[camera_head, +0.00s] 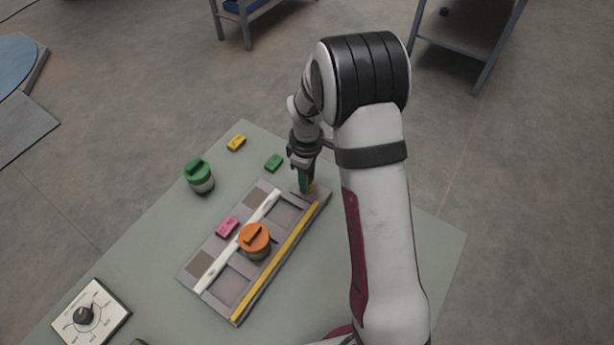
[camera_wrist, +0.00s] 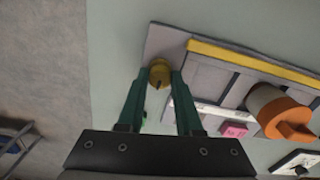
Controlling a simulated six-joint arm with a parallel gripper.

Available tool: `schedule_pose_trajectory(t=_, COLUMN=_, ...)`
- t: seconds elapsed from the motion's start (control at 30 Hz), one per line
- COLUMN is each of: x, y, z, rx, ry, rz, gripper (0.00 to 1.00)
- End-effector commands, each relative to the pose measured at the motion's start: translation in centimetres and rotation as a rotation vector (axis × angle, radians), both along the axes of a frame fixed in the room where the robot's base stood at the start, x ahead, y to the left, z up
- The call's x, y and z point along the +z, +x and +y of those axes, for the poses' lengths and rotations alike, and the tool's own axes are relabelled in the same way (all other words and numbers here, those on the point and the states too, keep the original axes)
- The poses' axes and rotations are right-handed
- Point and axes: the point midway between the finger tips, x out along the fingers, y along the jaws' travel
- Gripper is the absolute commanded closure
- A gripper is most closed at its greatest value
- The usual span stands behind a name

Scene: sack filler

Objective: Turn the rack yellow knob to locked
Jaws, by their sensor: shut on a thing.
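The rack (camera_head: 236,313) is a grey tray with a yellow strip along its right side and a white strip along its middle. In the wrist view the rack (camera_wrist: 165,40) has the yellow knob (camera_wrist: 159,70) on its end plate. My gripper (camera_wrist: 159,84) has its two green fingers on either side of the yellow knob and is shut on it. The knob has a dark mark on its face; I cannot read which setting it points to. In the head view my gripper (camera_head: 306,188) is at the rack's far end and mostly hides the knob.
An orange-lidded jar (camera_head: 254,240) and a pink block (camera_head: 227,226) are on the rack. A green-lidded jar (camera_head: 199,176), a yellow block (camera_head: 236,143) and a green block (camera_head: 273,162) are on the table (camera_head: 150,235). A dial box (camera_head: 92,313) is at front left.

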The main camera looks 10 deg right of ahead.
Motion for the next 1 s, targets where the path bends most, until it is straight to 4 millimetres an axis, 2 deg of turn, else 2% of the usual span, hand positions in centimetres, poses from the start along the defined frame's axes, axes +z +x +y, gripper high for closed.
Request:
schedule_pose_trajectory(t=0.37, x=0.06, y=-0.02, z=0.02, rx=-0.181, ry=0.0, rz=0.001, gripper=1.0)
schedule_pose_trajectory(t=1.0, x=0.08, y=-0.04, z=0.04, rx=-0.784, ry=0.0, rz=0.001, gripper=1.0)
